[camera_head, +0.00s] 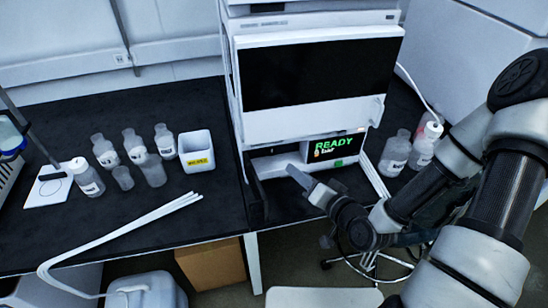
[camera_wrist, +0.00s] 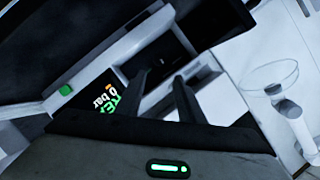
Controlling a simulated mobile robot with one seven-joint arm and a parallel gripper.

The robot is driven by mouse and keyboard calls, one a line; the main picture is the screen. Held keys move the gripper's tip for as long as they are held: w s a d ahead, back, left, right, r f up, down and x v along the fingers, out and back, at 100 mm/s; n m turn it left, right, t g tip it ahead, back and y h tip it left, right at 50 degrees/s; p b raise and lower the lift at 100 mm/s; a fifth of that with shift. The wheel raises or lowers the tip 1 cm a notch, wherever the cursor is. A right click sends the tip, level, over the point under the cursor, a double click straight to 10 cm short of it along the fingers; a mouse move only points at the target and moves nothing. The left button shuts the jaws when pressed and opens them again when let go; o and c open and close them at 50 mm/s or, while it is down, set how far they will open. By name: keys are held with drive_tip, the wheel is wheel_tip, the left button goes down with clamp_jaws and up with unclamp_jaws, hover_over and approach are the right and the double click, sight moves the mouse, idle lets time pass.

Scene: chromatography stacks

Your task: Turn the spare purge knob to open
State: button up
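The chromatography stack (camera_head: 312,90) stands at the centre of the head view, with a lit READY display (camera_head: 335,146) on its lower module (camera_head: 268,165). My gripper (camera_head: 295,176) is in front of that lower module, just below and left of the display. In the wrist view, the two dark fingers of my gripper (camera_wrist: 160,77) stand apart with nothing visible between them. They point towards a recess with pale panels (camera_wrist: 203,74). The display also shows in the wrist view (camera_wrist: 107,101), rotated and partly covered by my gripper. I cannot make out the spare purge knob in either view.
A white container with a yellow label (camera_head: 196,152) and several bottles stand on the black bench (camera_head: 60,225) at left. White tubing (camera_head: 125,230) crosses the bench front. Two bottles (camera_head: 395,152) stand right of the stack. A green button (camera_head: 338,163) is under the display.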

sight(272, 152)
drive_tip(key=b+x, duration=0.8)
drive_tip(key=x, duration=0.7)
drive_tip(key=shift+a, duration=0.1)
drive_tip(key=shift+c, duration=0.3)
drive_tip(key=c, duration=0.7)
